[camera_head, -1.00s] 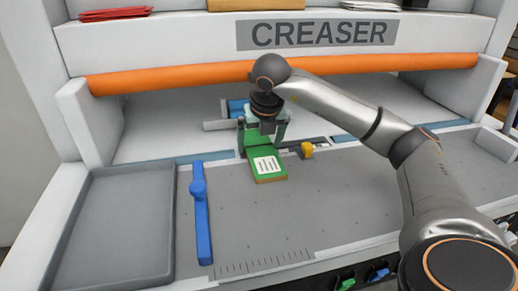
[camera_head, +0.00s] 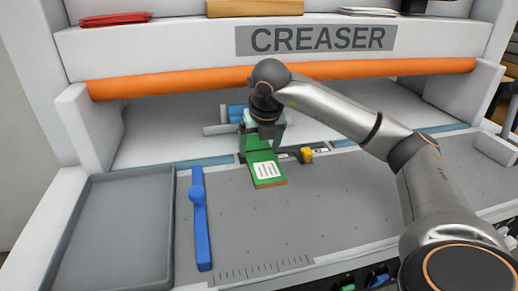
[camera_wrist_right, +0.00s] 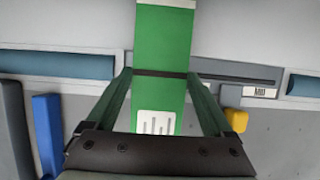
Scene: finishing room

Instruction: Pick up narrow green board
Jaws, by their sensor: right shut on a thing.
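The narrow green board (camera_head: 263,157) lies at the back of the grey work surface under the CREASER beam, its near end carrying a white label with dark lines. My right gripper (camera_head: 263,143) reaches down over its far part, shut on it, one finger on each side. In the right wrist view the green board (camera_wrist_right: 160,45) runs lengthwise between the fingers of my right gripper (camera_wrist_right: 157,76), and the label shows near the palm. I cannot tell whether the board is clear of the surface. My left gripper is not in view.
A blue bar with a knob (camera_head: 202,225) lies to the left, beside an empty grey tray (camera_head: 112,235). A small yellow block (camera_head: 306,155) sits just right of the board. The orange roller (camera_head: 190,80) spans behind and above. The surface in front is clear.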

